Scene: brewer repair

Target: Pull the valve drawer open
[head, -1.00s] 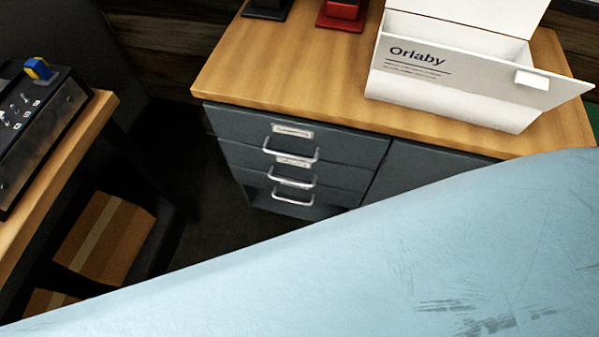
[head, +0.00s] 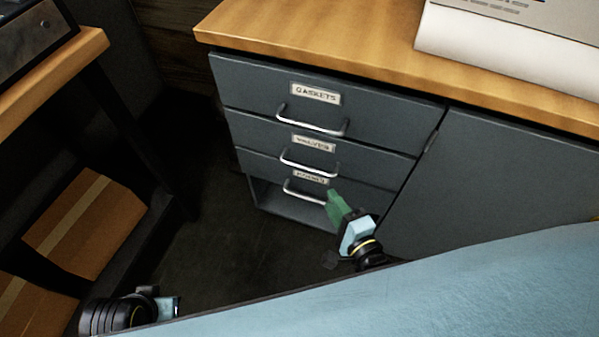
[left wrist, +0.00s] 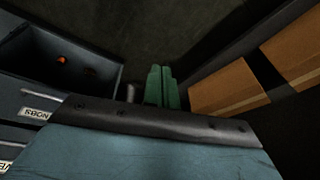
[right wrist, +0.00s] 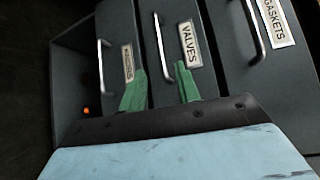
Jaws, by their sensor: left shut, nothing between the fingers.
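The valve drawer (head: 255,135), labelled VALVES, is the second drawer down in a grey cabinet and looks shut. Its silver bar handle (head: 308,164) also shows in the right wrist view (right wrist: 160,50). My right gripper (head: 336,200) is in front of the lower drawers. Its green fingers (right wrist: 158,82) are apart and empty, one to each side of the lower end of the VALVES handle in the right wrist view; I cannot tell how close they are. My left gripper's green fingers (left wrist: 160,75) are together and empty, pointing over the dark floor, away from the drawers.
The GASKETS drawer (head: 380,120) is above, another drawer with a handle (head: 305,194) is below, and an open compartment (head: 290,205) is at the bottom. Cardboard boxes (head: 85,215) sit under the left bench. A wooden top (head: 300,40) covers the cabinet.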

